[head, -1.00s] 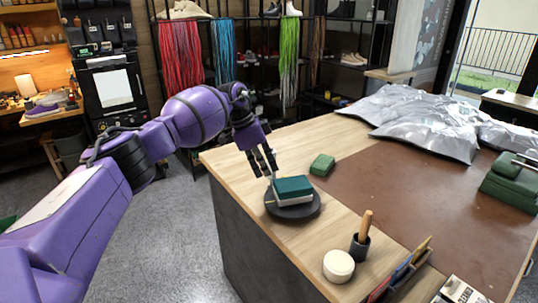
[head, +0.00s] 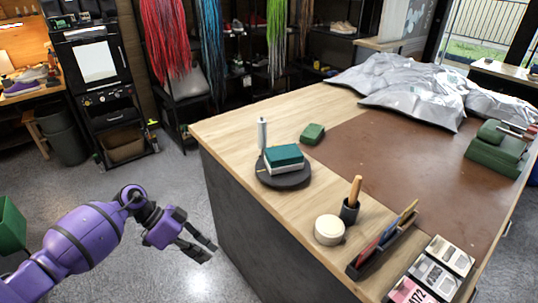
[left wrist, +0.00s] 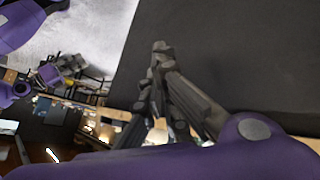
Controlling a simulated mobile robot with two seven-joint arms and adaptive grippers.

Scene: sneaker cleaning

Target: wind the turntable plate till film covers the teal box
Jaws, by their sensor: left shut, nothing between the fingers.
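The dark round turntable plate (head: 284,181) lies on the wooden table near its left edge. The teal box (head: 284,154) sits on it, with a white layer along its lower part; its teal top shows plainly. A pale upright cylinder with a darker top, possibly the film roll (head: 262,132), stands at the back left of the box. My left gripper (head: 209,250) is shut and empty, low beside the table's dark left side, away from the turntable. In the left wrist view its fingers (left wrist: 162,50) show against that dark side. My right gripper is not in view.
A green block (head: 312,134) lies behind the turntable. A round cream pot (head: 329,229), a dark cup with a wooden handle (head: 349,209) and an organiser (head: 382,247) stand nearer the front. Silver sheets (head: 410,85) cover the back. Floor left of the table is free.

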